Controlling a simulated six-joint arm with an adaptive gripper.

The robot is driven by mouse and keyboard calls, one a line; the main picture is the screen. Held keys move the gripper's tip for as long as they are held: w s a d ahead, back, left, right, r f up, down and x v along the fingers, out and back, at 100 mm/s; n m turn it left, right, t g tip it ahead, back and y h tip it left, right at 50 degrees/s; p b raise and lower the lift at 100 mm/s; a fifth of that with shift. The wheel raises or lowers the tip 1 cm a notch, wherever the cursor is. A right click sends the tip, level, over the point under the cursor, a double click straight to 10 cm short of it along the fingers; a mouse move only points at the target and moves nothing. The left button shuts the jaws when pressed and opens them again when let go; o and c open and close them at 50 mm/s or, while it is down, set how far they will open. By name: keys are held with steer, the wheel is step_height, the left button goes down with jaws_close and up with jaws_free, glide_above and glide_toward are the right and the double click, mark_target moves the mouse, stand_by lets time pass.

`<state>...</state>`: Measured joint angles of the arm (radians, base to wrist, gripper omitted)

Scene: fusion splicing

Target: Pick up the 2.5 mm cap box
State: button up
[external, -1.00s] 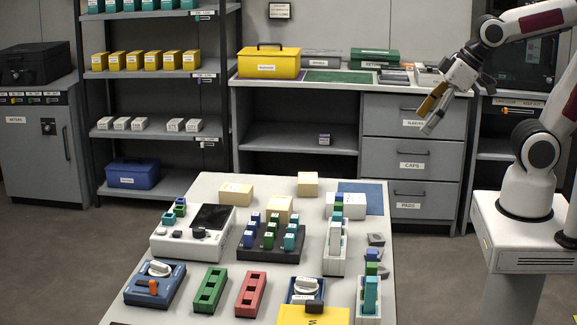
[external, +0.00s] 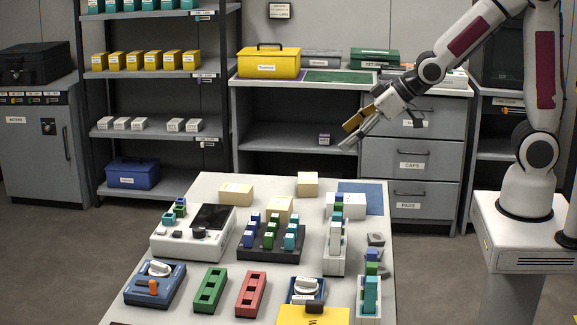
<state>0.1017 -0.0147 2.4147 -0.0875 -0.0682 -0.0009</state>
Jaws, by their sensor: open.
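My gripper (external: 348,137) is open and empty, in the air in front of the right part of the bench's open shelf. A small box with a purple label (external: 324,139) sits on that shelf, just left of my fingertips in the picture; a gap shows between them. Several white boxes (external: 138,124) and several yellow boxes (external: 151,61) stand on the shelf rack at the left. The printing on the boxes is too small to read, so I cannot tell which is the 2.5 mm cap box.
A worktable (external: 215,185) in front carries splicing devices, coloured blocks and tan boxes. A yellow toolbox (external: 269,62) stands on the bench top. Drawers (external: 412,158) are right of the open shelf. The shelf (external: 280,137) is otherwise clear.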

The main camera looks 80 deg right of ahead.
steer(key=w+d+f+t, duration=0.2)
steer(key=w+f, duration=0.6)
steer(key=t, duration=0.2)
glide_toward(284, 202)
steer(key=w, duration=0.3)
steer(key=shift+w+a, duration=0.15)
steer(key=shift+a, duration=0.05)
steer(key=shift+d+f, duration=0.1)
steer(key=shift+f, duration=0.5)
steer(key=shift+x, duration=1.3)
steer(key=shift+w+f, duration=0.1)
steer(key=shift+w, duration=0.05)
steer(key=shift+x, duration=2.45)
steer(key=c, duration=1.2)
